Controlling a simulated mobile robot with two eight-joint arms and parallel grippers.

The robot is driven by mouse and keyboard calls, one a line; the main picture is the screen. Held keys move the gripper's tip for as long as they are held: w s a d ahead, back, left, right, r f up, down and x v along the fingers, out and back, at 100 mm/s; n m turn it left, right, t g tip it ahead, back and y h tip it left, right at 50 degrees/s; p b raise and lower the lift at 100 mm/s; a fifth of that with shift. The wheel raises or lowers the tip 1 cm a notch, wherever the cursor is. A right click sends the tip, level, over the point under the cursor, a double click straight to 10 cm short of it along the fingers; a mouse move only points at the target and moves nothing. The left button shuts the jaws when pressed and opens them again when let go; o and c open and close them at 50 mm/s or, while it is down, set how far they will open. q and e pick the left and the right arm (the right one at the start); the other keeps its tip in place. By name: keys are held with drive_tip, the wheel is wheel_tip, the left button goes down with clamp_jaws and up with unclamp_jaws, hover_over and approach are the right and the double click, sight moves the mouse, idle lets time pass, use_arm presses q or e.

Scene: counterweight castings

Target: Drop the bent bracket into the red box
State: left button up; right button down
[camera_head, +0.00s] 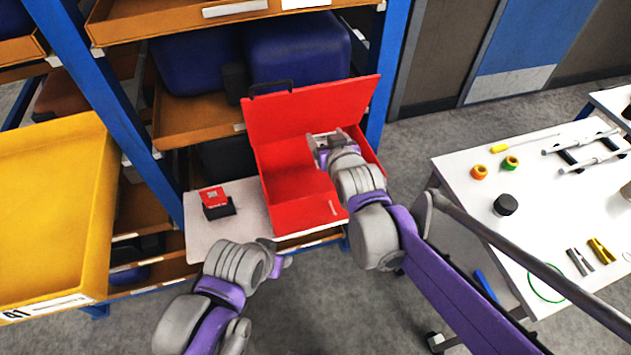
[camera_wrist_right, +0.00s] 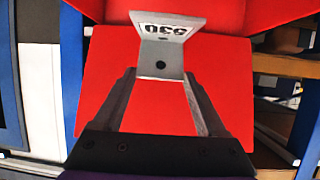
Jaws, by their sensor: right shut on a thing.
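The red box (camera_head: 297,216) stands open on the shelf unit, with its lid (camera_head: 318,108) raised at the back. My right gripper (camera_head: 326,146) is over the right part of the box's opening. In the right wrist view my right gripper (camera_wrist_right: 158,82) is shut on the bent bracket (camera_wrist_right: 162,58), a grey metal piece with a hole and a white number label. The red box (camera_wrist_right: 160,108) fills the view behind the bracket. My left gripper (camera_head: 277,257) is in front of the shelf, low and left of the box; its fingers are too unclear to tell their state.
A small red and black item (camera_head: 215,203) sits on a pale board (camera_head: 242,222) left of the box. A yellow bin (camera_head: 50,205) is at far left. A white table (camera_head: 460,177) with rings and metal parts stands at right. Blue rack posts (camera_head: 397,50) flank the shelf.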

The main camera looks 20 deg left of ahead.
drive_tip(key=shift+f+b, duration=1)
drive_tip(key=shift+f, duration=0.9)
use_arm(q)
drive_tip(key=f, duration=0.3)
drive_tip(key=shift+s, duration=0.4)
use_arm(e)
drive_tip(key=shift+w+a, duration=0.1)
unclamp_jaws()
use_arm(q)
drive_tip(key=shift+w+r, duration=0.1)
drive_tip(key=shift+r, duration=0.15)
use_arm(e)
drive_tip(key=v, duration=1)
drive_tip(key=shift+s+r, duration=0.2)
drive_tip(key=shift+s, duration=0.15)
drive_tip(key=shift+d, duration=0.25)
